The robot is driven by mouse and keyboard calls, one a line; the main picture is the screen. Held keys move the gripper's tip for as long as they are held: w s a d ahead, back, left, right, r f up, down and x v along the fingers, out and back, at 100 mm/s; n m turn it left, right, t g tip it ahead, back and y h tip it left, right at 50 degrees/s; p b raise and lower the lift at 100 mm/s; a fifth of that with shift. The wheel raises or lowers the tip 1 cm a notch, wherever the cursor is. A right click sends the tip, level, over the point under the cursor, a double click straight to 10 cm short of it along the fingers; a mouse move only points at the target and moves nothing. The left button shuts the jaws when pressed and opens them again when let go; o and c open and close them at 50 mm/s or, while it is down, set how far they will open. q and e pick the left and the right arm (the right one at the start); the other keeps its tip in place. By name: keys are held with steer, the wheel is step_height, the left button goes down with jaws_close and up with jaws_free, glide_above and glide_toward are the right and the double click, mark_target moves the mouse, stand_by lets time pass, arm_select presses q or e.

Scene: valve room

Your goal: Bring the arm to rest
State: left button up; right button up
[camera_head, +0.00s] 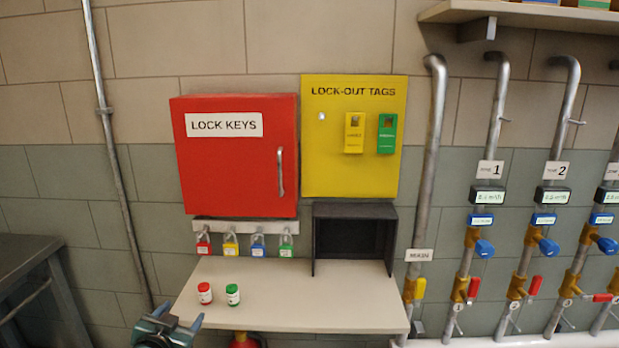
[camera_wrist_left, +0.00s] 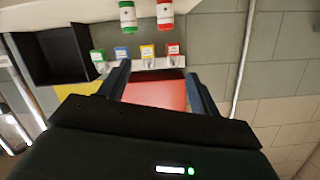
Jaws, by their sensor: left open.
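My left gripper (camera_head: 181,318) is at the bottom of the head view, in front of the shelf's left front edge. Its two fingers are apart with nothing between them. In the wrist view its open fingers (camera_wrist_left: 157,72) frame part of the red LOCK KEYS cabinet, which is farther off. A red-capped jar (camera_head: 205,293) and a green-capped jar (camera_head: 233,295) stand on the shelf (camera_head: 300,290), just beyond the gripper and apart from it. My right gripper is in neither view.
The red cabinet (camera_head: 235,175) is shut; several coloured padlocks hang below it. A yellow tag board (camera_head: 330,175) holds a yellow and a green tag. An open black box (camera_head: 355,210) sits at the shelf's back right. Pipes with valves line the right. A dark table (camera_head: 30,250) stands left.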

arm_select(q)
steer(key=s+d+f+g+h, duration=0.1)
steer(key=s+d+f, duration=0.3)
steer(key=s, duration=0.6)
steer(key=s+d+f+g+h, duration=0.1)
steer(key=s+d+f, duration=0.3)
steer(key=s, duration=0.6)
steer(key=s+d+f+g+h, duration=0.1)
steer(key=s+d+f, duration=0.3)
steer(key=s, duration=0.6)
steer(key=shift+s+d+f+n+g, duration=0.3)
steer(key=shift+d+f+g, duration=0.1)
steer(key=shift+d+g, duration=0.45)
steer(key=shift+c, duration=0.4)
